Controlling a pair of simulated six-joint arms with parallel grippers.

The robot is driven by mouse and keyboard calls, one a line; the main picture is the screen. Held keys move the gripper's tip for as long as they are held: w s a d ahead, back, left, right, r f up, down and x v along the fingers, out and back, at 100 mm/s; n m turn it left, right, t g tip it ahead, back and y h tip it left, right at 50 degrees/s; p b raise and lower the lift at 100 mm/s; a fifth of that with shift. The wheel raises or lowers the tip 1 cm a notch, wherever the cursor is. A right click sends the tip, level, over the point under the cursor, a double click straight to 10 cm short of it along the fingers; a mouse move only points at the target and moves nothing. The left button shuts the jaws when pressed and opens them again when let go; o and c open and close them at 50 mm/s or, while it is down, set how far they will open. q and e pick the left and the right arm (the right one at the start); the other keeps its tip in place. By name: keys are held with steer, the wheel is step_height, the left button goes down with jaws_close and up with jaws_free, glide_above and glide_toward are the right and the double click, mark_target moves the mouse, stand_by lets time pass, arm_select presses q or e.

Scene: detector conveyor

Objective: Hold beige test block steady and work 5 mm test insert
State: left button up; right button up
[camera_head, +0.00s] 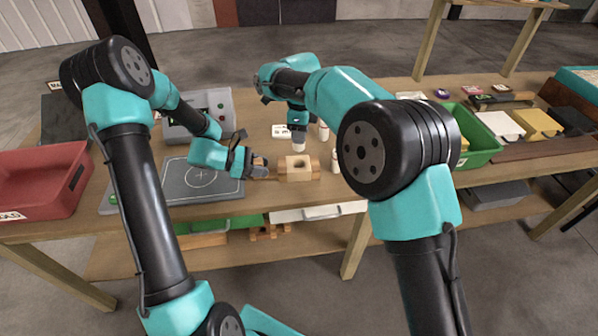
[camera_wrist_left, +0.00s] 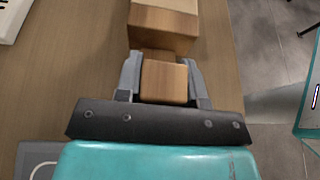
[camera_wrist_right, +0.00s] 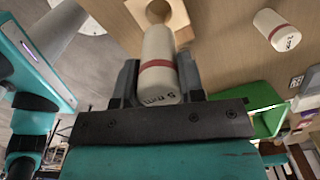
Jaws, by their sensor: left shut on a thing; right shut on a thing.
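The beige test block (camera_head: 296,175) lies near the table's front edge, with a round hole in its top. It also shows in the left wrist view (camera_wrist_left: 164,24). My left gripper (camera_head: 262,167) is shut on the brown end piece (camera_wrist_left: 164,82) at the block's left side. My right gripper (camera_head: 298,138) points down and is shut on the 5 mm test insert (camera_wrist_right: 160,62), a white cylinder with a red band and "5 mm" lettering. The insert is over the block by its hole in the head view; I cannot tell whether its tip touches.
Another white red-banded insert (camera_wrist_right: 277,30) stands beside the block. A grey plate with a circle mark (camera_head: 200,181) lies at left, before a grey control box (camera_head: 212,105). A red bin (camera_head: 42,180) is far left, a green bin (camera_head: 477,143) right.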

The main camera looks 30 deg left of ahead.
mark_target(300, 146)
steer(key=shift+s+a, duration=0.1)
steer(key=shift+f, duration=2.5)
steer(key=shift+f, duration=2.5)
steer(key=shift+f, duration=0.15)
steer(key=o, duration=1)
